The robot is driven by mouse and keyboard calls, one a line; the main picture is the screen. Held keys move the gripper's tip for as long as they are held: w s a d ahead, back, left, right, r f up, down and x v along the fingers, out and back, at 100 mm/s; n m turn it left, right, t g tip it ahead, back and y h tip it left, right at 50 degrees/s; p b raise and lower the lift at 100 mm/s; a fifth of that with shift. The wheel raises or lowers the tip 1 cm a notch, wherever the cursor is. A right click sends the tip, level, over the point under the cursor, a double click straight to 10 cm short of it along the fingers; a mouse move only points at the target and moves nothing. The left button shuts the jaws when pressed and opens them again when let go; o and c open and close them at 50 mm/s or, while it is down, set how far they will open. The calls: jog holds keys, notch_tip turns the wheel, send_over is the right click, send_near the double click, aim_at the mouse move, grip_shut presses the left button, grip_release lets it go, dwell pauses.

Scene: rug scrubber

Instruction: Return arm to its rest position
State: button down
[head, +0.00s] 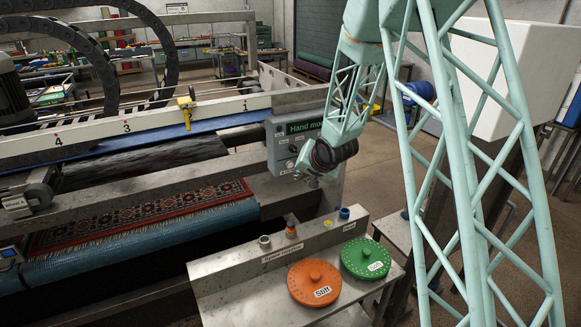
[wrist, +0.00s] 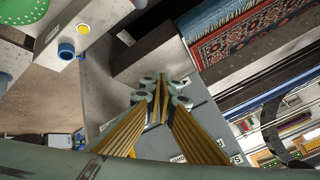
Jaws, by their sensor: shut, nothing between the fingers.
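My green lattice arm (head: 345,95) reaches down from the top of the head view and ends at my gripper (head: 313,181). The gripper hangs in front of the grey control box (head: 281,150) with its lit "Hand mo..." screen, and above the back of the small metal bench (head: 222,279). In the wrist view my gripper (wrist: 159,92) shows its fingers together with nothing held. The wrist view looks past the fingers at a grey surface with labels; I cannot tell whether the fingers touch it.
An orange disc (head: 314,283) and a green disc (head: 366,258) lie on the bench, with small fittings on the ledge behind. The scrubber holds a red patterned rug (head: 140,216). A yellow clamp (head: 187,108) sits on the white rail. Open floor lies right of the control box.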

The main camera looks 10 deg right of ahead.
dwell(0.6)
jog(key=s+d+r+n+g+h+b, duration=0.1)
jog(key=s+r+b, duration=0.1)
jog(key=s+r, duration=0.5)
jog(key=s+d+r+h+b, duration=0.1)
jog(key=s+r+b, duration=0.25)
jog(key=s, duration=0.65)
jog(key=s+d+r+n+g+h+b, duration=0.1)
jog(key=s+d+r, duration=0.1)
jog(key=s+r, duration=0.55)
jog(key=s+a+f+n+g+b, duration=0.1)
jog(key=s+b, duration=0.1)
jog(key=s, duration=1)
jog(key=s+a+f+n+y+b, duration=0.1)
jog(key=s+b, duration=0.1)
jog(key=s, duration=1.1)
jog(key=s+a+f+n+g+b, duration=0.1)
jog(key=s+a+b, duration=0.1)
jog(key=s, duration=1.1)
jog(key=shift+g+b, duration=0.3)
jog(key=shift+b, duration=0.15)
jog(key=shift+a, duration=0.2)
